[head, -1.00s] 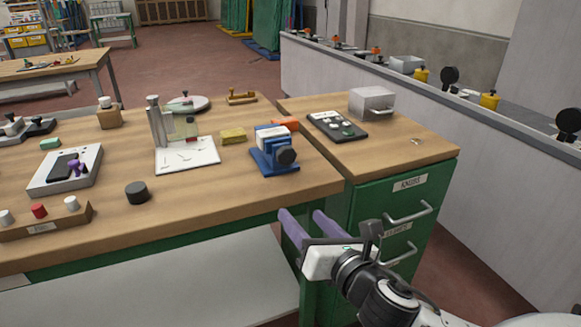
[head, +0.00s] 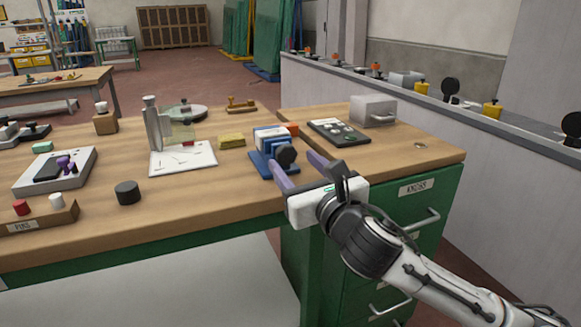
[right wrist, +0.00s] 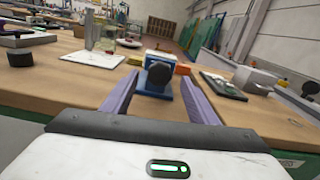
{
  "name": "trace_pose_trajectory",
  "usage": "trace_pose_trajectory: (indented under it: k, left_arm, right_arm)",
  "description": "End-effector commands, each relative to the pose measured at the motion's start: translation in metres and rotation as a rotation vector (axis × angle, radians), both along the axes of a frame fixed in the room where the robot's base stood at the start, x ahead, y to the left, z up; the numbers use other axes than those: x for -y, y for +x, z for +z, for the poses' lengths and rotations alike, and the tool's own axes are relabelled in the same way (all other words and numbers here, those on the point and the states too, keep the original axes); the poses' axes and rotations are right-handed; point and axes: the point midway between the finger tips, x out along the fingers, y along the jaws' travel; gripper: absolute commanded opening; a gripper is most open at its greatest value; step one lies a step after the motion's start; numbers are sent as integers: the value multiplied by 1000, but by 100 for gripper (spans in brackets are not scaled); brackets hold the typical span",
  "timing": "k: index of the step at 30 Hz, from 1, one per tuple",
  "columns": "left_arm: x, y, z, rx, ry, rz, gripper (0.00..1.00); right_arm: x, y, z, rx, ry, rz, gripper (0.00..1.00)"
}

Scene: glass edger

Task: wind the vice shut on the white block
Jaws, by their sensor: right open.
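The blue vice (head: 259,161) stands near the front edge of the bench, with its round dark knob (head: 287,154) facing me. The white block (head: 270,133) sits in the top of the vice, partly hidden by it. My right gripper (head: 299,165) is open and empty, its two purple fingers pointing at the vice. In the right wrist view the knob (right wrist: 159,73) lies ahead, between the lines of the two open fingers (right wrist: 155,84), and the white block (right wrist: 159,54) shows just above it. I cannot tell the exact gap to the knob. My left gripper is not in view.
An orange block (head: 292,129) lies behind the vice and a yellow block (head: 232,141) to its left. A dark tray (head: 338,132) and a grey box (head: 373,111) stand to the right. A black puck (head: 127,192) sits on the left part of the bench.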

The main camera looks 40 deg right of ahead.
Motion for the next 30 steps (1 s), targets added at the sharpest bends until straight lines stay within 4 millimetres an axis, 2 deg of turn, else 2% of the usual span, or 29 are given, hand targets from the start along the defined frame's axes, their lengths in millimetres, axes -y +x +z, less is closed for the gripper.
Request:
trace_pose_trajectory:
  k: [3,6,17,24,25,30]
  left_arm:
    - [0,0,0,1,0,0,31]
    - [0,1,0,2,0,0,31]
    - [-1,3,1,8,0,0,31]
    - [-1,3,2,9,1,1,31]
    - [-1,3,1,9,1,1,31]
    - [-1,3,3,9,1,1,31]
  right_arm:
    - [4,16,1,2,2,-1,54]
    - [5,24,1,1,2,1,54]
    - [6,29,1,0,1,2,54]
    - [6,29,1,0,1,2,15]
    - [6,29,0,0,1,2,12]
    - [6,29,1,2,9,2,13]
